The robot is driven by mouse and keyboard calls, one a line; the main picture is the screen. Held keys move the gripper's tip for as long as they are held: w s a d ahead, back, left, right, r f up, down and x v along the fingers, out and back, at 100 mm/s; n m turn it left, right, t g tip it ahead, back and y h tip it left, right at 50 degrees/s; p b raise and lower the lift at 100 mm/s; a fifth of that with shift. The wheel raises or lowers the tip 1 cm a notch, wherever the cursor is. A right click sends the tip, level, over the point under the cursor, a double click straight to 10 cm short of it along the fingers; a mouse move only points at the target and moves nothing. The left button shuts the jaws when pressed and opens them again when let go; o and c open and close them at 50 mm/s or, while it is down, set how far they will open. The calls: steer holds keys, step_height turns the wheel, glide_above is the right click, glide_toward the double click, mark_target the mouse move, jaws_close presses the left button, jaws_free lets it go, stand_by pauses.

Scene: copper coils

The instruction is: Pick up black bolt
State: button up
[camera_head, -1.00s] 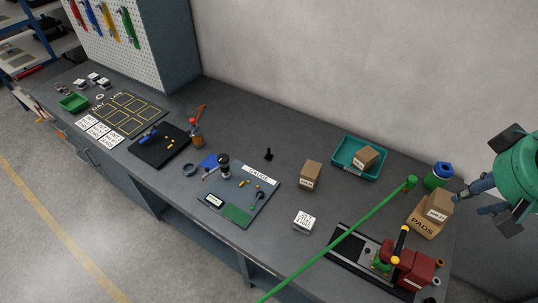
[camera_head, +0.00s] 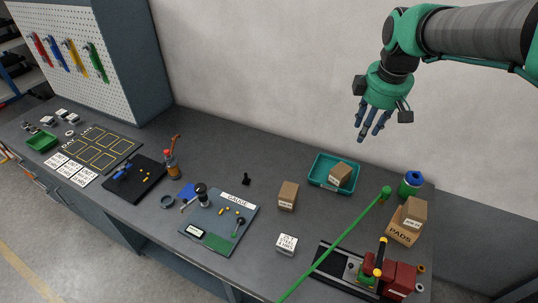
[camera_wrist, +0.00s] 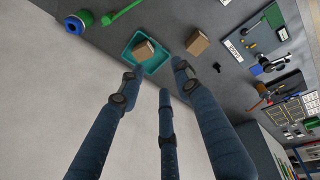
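The black bolt (camera_head: 246,179) stands on the grey bench, behind the gauge board and left of the upright cardboard box. It looks like a small dark piece with a wider base. In the wrist view a small black piece (camera_wrist: 217,67) on the bench, beyond the fingers, looks like the same bolt. My gripper (camera_head: 372,128) hangs high above the back of the bench, up and to the right of the bolt, fingers pointing down. In the wrist view its three blue fingers (camera_wrist: 158,80) are spread apart with nothing between them.
A teal bin (camera_head: 318,177) holding a box lies below my gripper. A cardboard box (camera_head: 288,196) stands between the bin and bolt. The gauge board (camera_head: 216,238) lies in front of the bolt. A green rod (camera_head: 345,231) slants over the bench. The wall rises behind.

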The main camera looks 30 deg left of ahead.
steer(key=w+a+f+n, duration=0.2)
steer(key=w+a+f, duration=0.1)
steer(key=a, duration=0.3)
steer(key=w+a+f+n, duration=0.2)
steer(key=w+a+n, duration=0.1)
steer(key=a, duration=0.2)
steer(key=n+g+h+p, duration=0.1)
steer(key=n+g+p, duration=0.25)
steer(key=n, duration=0.95)
glide_above(245, 174)
step_height(245, 174, down, 27)
steer(key=shift+f+t, duration=0.2)
steer(key=shift+t, duration=0.15)
steer(key=shift+f, duration=4.3)
steer(key=shift+f, duration=0.1)
steer(key=shift+w+f, duration=0.15)
steer(key=shift+f, duration=2.35)
